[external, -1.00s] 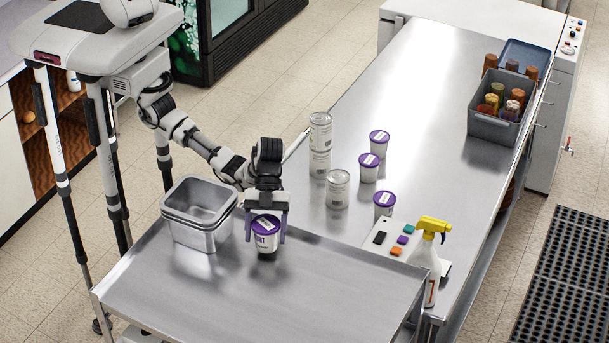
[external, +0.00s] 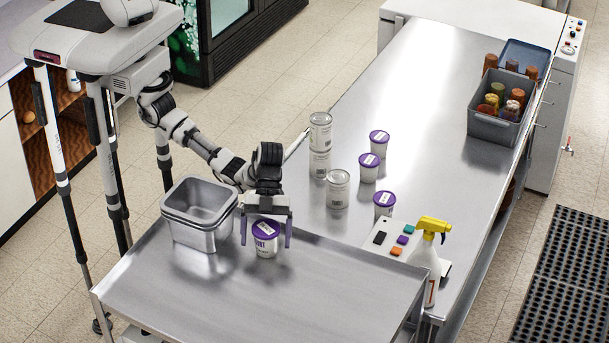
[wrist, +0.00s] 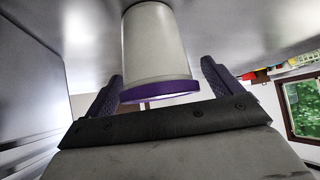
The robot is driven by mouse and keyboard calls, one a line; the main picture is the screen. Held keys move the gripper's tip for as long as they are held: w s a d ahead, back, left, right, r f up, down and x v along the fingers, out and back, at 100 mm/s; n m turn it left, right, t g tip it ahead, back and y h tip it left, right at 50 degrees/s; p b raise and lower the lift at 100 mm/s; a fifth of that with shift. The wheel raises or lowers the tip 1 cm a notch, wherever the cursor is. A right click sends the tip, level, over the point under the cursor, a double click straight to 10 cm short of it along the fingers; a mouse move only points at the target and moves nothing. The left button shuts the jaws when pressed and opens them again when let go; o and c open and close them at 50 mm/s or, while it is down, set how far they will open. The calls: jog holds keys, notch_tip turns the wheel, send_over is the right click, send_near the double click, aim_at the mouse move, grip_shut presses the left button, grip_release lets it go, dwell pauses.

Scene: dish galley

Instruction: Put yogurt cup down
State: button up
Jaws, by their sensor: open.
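A white yogurt cup with a purple lid (external: 266,240) stands upright on the near steel cart top (external: 270,300). My gripper (external: 266,233) is above and around it, with its fingers open and a gap on each side of the cup. In the wrist view the yogurt cup (wrist: 158,50) shows between the two spread fingers of my gripper (wrist: 165,85), its purple lid towards the palm. The fingers do not touch the cup there.
Nested steel pans (external: 198,220) stand close to the left of my gripper. On the long counter are more purple-lidded cups (external: 384,204), cans (external: 338,190), a spray bottle (external: 430,255) and a grey bin (external: 490,125). The cart's front is clear.

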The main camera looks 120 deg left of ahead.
jog(key=shift+a+r+b, duration=0.25)
jog(key=shift+b, duration=0.05)
jog(key=b+v, duration=0.4)
jog(key=v, duration=0.7)
jog(key=shift+a+r, duration=0.15)
jog(key=shift+r, duration=0.05)
jog(key=shift+o, duration=0.2)
